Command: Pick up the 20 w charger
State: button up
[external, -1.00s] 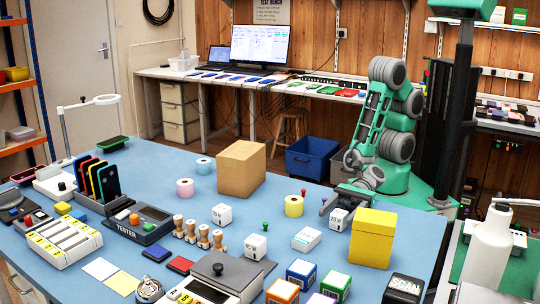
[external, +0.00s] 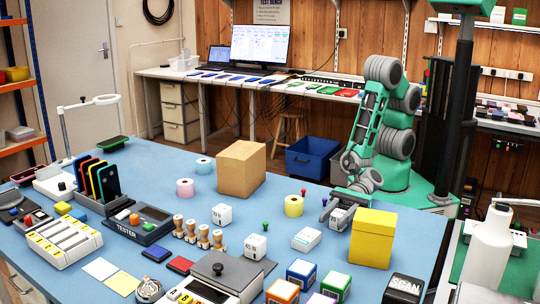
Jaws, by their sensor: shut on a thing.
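A white charger cube (external: 341,221) stands near the right side of the blue table, left of the yellow box. Its printed label is too small to read surely. My gripper (external: 340,210) reaches in from the far right side of the table and is shut on this cube, with its fingers around the cube's upper part. The cube looks to be at table level; I cannot tell whether it is lifted. Two similar white cubes stand apart from it, one at mid-table (external: 222,215) and one nearer the front (external: 256,247).
A yellow box (external: 372,240) stands close to the right of the held cube. A cardboard box (external: 241,170) stands farther back. Colored cubes (external: 301,273) are in front.

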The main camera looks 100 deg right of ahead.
grip_shut()
jog(key=shift+r, duration=0.1)
